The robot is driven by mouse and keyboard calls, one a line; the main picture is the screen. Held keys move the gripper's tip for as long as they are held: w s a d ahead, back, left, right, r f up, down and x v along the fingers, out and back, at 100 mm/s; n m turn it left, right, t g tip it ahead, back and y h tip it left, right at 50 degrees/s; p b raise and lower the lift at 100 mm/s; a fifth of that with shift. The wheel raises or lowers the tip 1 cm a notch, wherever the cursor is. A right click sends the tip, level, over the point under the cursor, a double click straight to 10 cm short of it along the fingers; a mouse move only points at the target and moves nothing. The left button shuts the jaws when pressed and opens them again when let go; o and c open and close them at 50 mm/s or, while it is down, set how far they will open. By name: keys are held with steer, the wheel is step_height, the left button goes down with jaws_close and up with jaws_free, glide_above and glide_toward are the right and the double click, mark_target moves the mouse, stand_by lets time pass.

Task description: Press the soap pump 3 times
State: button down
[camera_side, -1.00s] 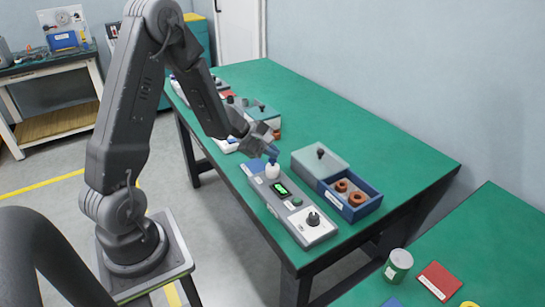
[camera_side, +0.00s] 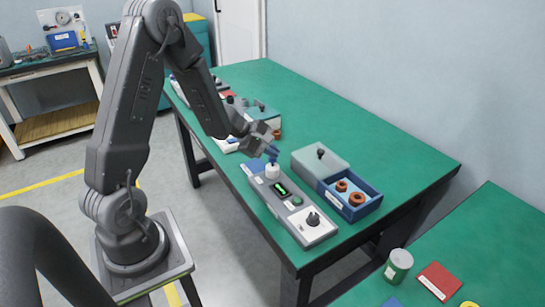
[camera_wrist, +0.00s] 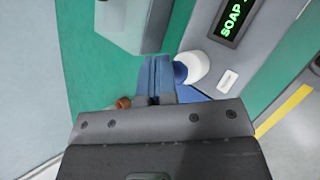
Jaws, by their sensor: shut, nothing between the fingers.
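The soap pump (camera_side: 272,172) is a white, rounded top on the far end of a long grey station in the side view. It also shows in the wrist view as a white round part (camera_wrist: 196,68) beside the fingertips. My gripper (camera_side: 271,153) is shut and empty, with its blue fingers pointing down right at the pump's top. In the wrist view the fingers (camera_wrist: 160,72) are together, with a dark blue rounded piece between them and the white part. I cannot tell whether they touch the pump. A display (camera_wrist: 231,18) reads "SOAP"; the rest is cut off.
The station (camera_side: 290,205) also has a green-lit display, a button and a white panel with a black knob (camera_side: 313,219). A blue box (camera_side: 352,209) with brown-orange rings stands to the right, beside a grey lidded part (camera_side: 320,158).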

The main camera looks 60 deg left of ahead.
mark_target(272, 159)
steer(key=shift+r, duration=0.9)
steer(key=shift+r, duration=2.55)
stand_by(0.4)
step_height(272, 159, up, 4)
steer(key=shift+f, duration=0.15)
steer(key=shift+f, duration=4.4)
steer(key=shift+f, duration=0.15)
